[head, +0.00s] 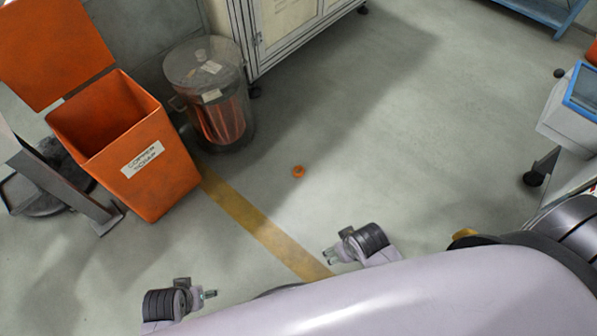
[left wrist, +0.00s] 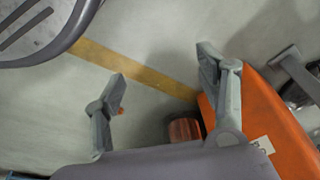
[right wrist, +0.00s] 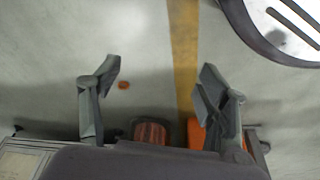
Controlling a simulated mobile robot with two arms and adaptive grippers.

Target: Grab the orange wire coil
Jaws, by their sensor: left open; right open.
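The orange wire coil (head: 298,171) is a small ring lying on the grey floor. In the right wrist view the coil (right wrist: 124,85) shows just right of the left-hand finger, well beyond the fingers. In the left wrist view a bit of orange, likely the coil (left wrist: 121,110), peeks out beside the left-hand finger, which hides most of it. My right gripper (head: 332,255) is open and empty, apart from the coil; its fingers (right wrist: 160,72) spread wide in its wrist view. My left gripper (head: 208,294) is also open and empty, farther from the coil.
An orange scrap bin (head: 155,178) with raised lid and a clear drum (head: 238,120) of copper-coloured material stand left of the coil. A yellow line (head: 258,227) crosses the floor. A cabinet (head: 290,30) stands behind. A wheeled machine (head: 572,115) is at right. Floor around the coil is clear.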

